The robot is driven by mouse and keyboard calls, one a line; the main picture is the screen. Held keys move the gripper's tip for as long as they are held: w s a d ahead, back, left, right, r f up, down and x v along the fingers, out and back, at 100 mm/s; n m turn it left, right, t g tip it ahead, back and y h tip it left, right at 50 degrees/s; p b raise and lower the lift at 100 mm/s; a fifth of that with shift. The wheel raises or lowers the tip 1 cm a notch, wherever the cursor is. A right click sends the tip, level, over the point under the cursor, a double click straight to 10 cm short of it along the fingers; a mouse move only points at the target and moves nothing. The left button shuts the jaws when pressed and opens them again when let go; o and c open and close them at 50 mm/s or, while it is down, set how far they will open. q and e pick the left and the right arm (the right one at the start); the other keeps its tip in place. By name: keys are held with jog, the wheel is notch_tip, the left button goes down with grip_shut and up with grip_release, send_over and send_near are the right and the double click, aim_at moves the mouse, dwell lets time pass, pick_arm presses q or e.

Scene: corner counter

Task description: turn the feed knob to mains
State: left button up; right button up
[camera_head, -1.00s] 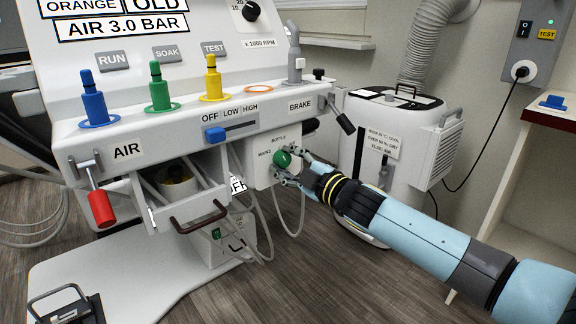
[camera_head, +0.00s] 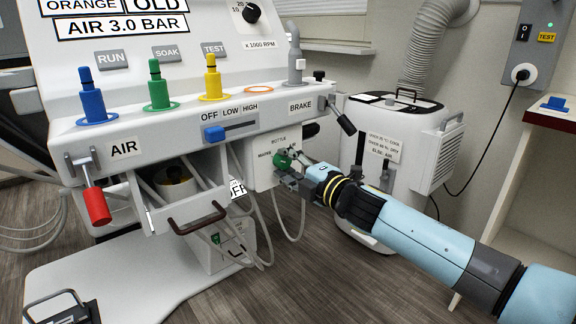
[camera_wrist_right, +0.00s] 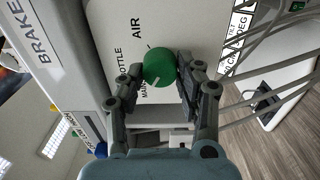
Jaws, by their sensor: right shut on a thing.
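The green feed knob (camera_head: 281,161) sits on a white panel (camera_head: 262,174) under the right end of the machine's console, between labels reading MAINS and BOTTLE. In the right wrist view the knob (camera_wrist_right: 159,66) is round, with a short white line on its lower face, on the side near the MAINS lettering. Whether the line points exactly at MAINS I cannot tell. My right gripper (camera_head: 290,168) is shut on the knob; in the wrist view its fingers (camera_wrist_right: 158,84) stand on either side of it. My left gripper is not in view.
A brake lever (camera_head: 341,117) with a black grip juts out above my right gripper. A white appliance (camera_head: 388,170) with a grey hose stands behind the arm. Pale cables (camera_head: 292,225) hang below the panel. A blue slider (camera_head: 215,133) is on the console front.

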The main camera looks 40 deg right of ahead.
dwell(0.3)
jog(key=o, duration=1.1)
jog(key=shift+o, duration=0.2)
jog(key=s, duration=1.2)
jog(key=shift+d, duration=0.45)
